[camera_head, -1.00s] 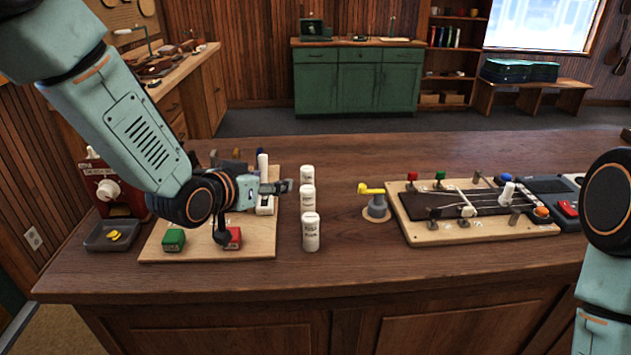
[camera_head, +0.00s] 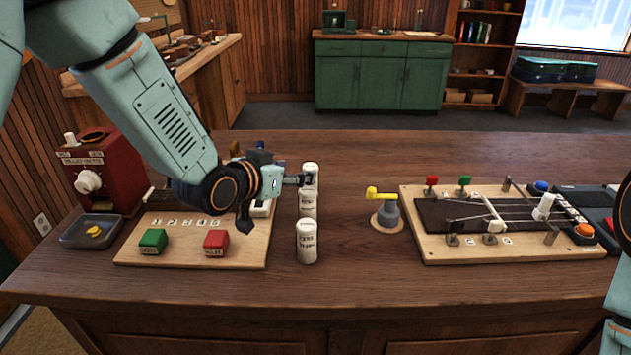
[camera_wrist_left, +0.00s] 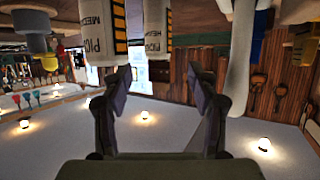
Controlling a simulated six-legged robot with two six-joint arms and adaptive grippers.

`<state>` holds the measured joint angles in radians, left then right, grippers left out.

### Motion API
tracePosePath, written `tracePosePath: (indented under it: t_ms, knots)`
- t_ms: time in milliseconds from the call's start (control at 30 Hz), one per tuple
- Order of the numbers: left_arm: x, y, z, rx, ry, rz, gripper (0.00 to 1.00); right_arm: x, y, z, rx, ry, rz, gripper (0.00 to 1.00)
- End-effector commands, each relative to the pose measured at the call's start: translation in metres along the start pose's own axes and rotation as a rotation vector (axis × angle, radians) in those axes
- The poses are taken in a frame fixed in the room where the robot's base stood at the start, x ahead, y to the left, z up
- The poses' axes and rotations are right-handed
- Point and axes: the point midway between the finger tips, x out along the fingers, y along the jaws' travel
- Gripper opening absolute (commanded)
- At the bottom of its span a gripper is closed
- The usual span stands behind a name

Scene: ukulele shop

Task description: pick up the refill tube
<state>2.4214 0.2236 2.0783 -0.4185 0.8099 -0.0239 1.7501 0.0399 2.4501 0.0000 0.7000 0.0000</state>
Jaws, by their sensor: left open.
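Three white labelled tubes stand upright in a row on the counter: a front one (camera_head: 307,242), a middle one (camera_head: 308,204) and a back one (camera_head: 311,169). I cannot tell which one the task means. My left gripper (camera_head: 302,180) is open, just left of the back and middle tubes, its tips overlapping them in the head view. In the upside-down left wrist view, my left gripper (camera_wrist_left: 161,83) has its fingers apart with nothing between them. Two tubes (camera_wrist_left: 103,28) with striped labels show beyond the fingertips. My right gripper is out of view.
A wooden board (camera_head: 190,255) with green and red blocks lies left of the tubes. A grey post with a yellow handle (camera_head: 381,194) stands to their right, then a stringed board (camera_head: 440,250). A red machine (camera_head: 110,165) and grey tray (camera_head: 75,238) are far left.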

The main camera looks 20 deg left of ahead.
Motion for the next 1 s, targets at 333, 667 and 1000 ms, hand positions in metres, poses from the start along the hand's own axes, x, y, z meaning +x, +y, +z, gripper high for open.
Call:
tracePosePath:
  t_ms: [333,667,1000]
  knots:
    - [0.032,0.003,0.001,0.003,-0.001,0.001,0.60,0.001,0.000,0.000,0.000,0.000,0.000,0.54]
    - [0.073,0.007,-0.002,0.000,-0.002,0.001,0.60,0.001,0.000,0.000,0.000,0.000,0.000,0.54]
    - [0.077,0.007,-0.003,0.000,0.000,0.000,0.57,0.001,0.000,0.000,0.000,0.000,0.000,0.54]
